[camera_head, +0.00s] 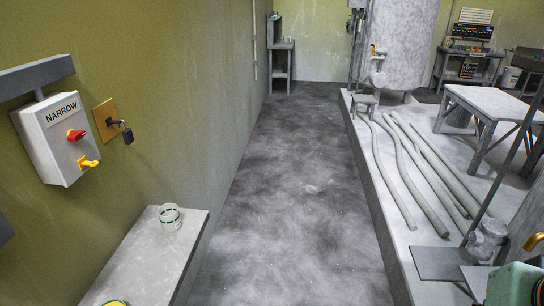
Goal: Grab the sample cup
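A small clear cup (170,222) with a whitish rim and a greenish band stands upright on a pale bench top (142,257) against the left wall. It looks like the sample cup, though no label on it is readable. It sits near the bench's far end, with bare surface around it. My gripper is not in view, so I cannot tell how it stands relative to the cup.
A grey box marked NARROW (58,137) with red and yellow knobs juts from the left wall above the bench. The grey floor aisle (290,200) is clear. On the right, a raised platform (378,190) holds long hoses (425,170) and a metal table (497,103).

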